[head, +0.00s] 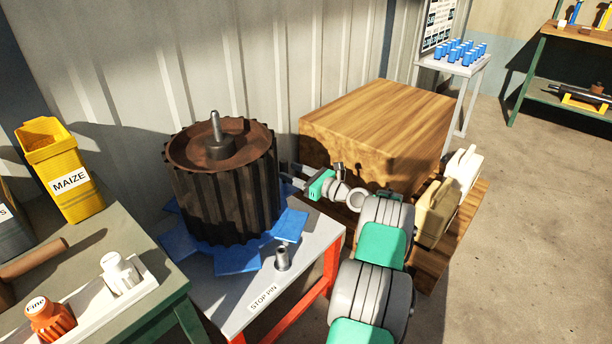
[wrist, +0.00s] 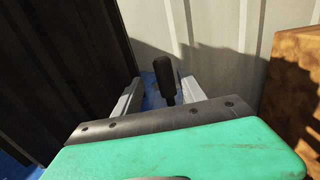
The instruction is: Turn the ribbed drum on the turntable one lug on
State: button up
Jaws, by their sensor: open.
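The ribbed drum (head: 225,190) is dark brown and upright, with a metal spindle (head: 215,127) at its top. It sits on the blue turntable (head: 236,259), whose flat lugs stick out around it. A metal stop pin (head: 282,258) stands on the pale bench by the front right lugs. My gripper (head: 288,176) is at the drum's right rear side, open. In the wrist view, a dark upright peg (wrist: 165,80) shows between the spread fingers of my gripper (wrist: 159,92), with blue below it. I cannot tell whether the fingers touch it. The drum (wrist: 60,70) fills the left there.
A corrugated wall (head: 280,60) stands close behind the drum. A wooden block (head: 385,125) and pale jugs (head: 450,195) on a pallet are right of the arm. A green table (head: 110,235) with a yellow maize bin (head: 62,170) and bottles is left. Floor is clear at far right.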

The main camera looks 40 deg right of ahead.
jog(key=s+d+b, duration=0.3)
jog(key=s+b, duration=0.2)
jog(key=b, duration=0.3)
jog(key=shift+s+d+f, duration=0.2)
jog(key=shift+s+d, duration=0.2)
jog(key=shift+s+r, duration=0.1)
jog(key=shift+r, duration=0.15)
dwell(1.2)
